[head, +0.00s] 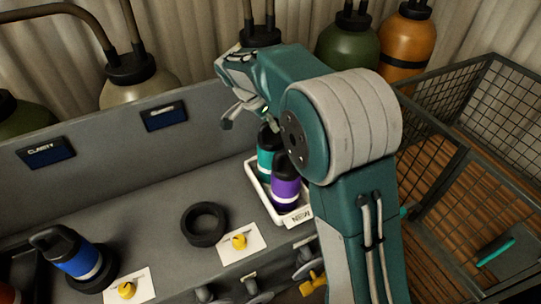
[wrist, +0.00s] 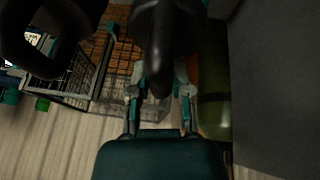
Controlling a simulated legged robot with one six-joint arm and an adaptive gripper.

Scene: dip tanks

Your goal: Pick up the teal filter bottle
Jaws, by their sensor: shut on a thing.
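The teal filter bottle (head: 265,162) stands in a white tray (head: 263,199) labelled NEW, partly hidden by a purple bottle (head: 285,188) in front of it. My gripper (head: 240,112) is just above the teal bottle, with my arm covering part of it in the head view. In the wrist view my gripper (wrist: 161,95) has its fingers on either side of a dark cap or handle (wrist: 165,45), which I take as the teal bottle's top. It is shut on it. The exact contact is too dark to see.
The purple bottle stands close beside the teal one. A black ring (head: 205,224) and a blue bottle (head: 75,255) are on the grey bench to the left. Wire baskets (head: 490,150) are at right. Green (head: 348,45) and orange (head: 405,45) tanks stand behind.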

